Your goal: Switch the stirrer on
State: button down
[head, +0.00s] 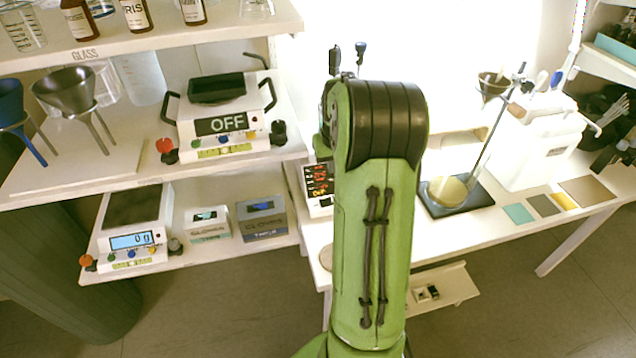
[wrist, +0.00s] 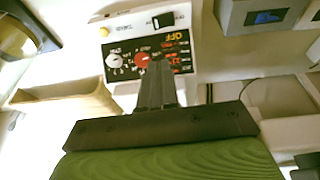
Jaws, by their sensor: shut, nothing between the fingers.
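The stirrer (wrist: 180,52) is in the wrist view, upside down, as a white box with a black panel. The panel carries a white knob (wrist: 115,60), a red knob (wrist: 142,59) and red lettering that reads OFF. A black switch (wrist: 163,19) and a yellow button (wrist: 104,31) sit on its white face. My gripper (wrist: 158,68) is shut and empty, its fingertips overlapping the panel beside the red knob; I cannot tell if they touch. In the head view, a white box with red markings (head: 319,180), likely the stirrer, is partly hidden by my arm, as is my gripper.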

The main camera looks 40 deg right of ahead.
jog(key=b, duration=0.4)
send_near(327, 199)
jog(key=f, duration=0.1)
jog(key=d+f, duration=0.1)
jog(key=f, duration=0.1)
jog(key=d+f, duration=0.1)
jog(key=shift+w+d+f, duration=0.15)
jog(key=shift+w+f, duration=0.15)
jog(key=shift+f, duration=0.05)
jog(key=shift+s+d+f, duration=0.1)
jog(key=shift+f, duration=0.45)
jog(key=shift+s+d+f+t+y, duration=0.1)
jog(key=shift+d+f+t+y, duration=0.1)
jog(key=shift+f+t+y, duration=0.25)
jog(key=shift+a+r, duration=0.1)
jog(key=shift+w+a+r, duration=0.25)
jog(key=shift+w+a, duration=0.15)
jog(key=shift+a, duration=0.25)
